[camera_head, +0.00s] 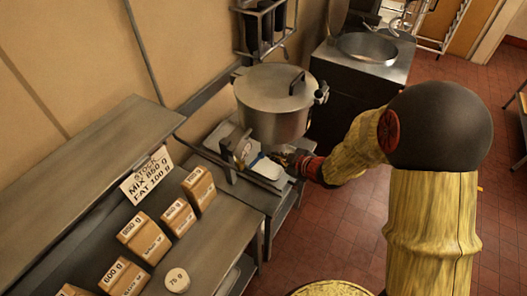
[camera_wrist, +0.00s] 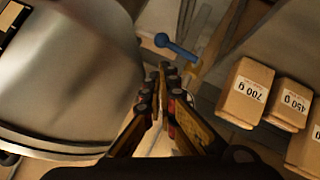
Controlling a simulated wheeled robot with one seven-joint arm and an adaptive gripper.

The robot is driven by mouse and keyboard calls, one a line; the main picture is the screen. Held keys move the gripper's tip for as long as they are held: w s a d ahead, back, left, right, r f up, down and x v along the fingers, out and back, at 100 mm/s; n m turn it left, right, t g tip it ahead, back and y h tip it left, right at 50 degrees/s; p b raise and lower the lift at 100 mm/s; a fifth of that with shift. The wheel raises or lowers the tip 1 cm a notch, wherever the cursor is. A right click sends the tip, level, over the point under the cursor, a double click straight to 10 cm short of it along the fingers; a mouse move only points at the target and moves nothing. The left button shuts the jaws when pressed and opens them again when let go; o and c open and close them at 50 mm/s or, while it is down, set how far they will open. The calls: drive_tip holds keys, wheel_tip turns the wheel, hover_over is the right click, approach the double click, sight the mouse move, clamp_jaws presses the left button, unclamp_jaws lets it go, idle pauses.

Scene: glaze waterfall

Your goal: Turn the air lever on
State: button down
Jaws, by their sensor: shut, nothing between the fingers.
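The air lever looks like a blue handle with a round knob (camera_wrist: 177,47) in the wrist view, just beyond my fingertips. It lies slanted, with the knob end at upper left, and joins a yellowish fitting at its right end. In the head view a small blue part (camera_head: 257,160) shows beside the pot, close to my gripper (camera_head: 281,156). In the wrist view my gripper (camera_wrist: 164,72) is shut and empty, its tips pointing toward the lever. A small gap seems to lie between tips and lever; I cannot tell if they touch.
A large lidded metal pot (camera_head: 272,105) stands right behind my gripper, and it fills the left of the wrist view (camera_wrist: 65,75). Several brown labelled boxes (camera_head: 145,236) stand on the metal counter (camera_head: 218,225) at left. A sign (camera_head: 147,173) leans there. Red tiled floor lies open at right.

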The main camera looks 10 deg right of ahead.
drive_tip(key=x, duration=1)
drive_tip(key=shift+b, duration=0.3)
drive_tip(key=shift+r+p, duration=0.15)
drive_tip(key=shift+p, duration=0.45)
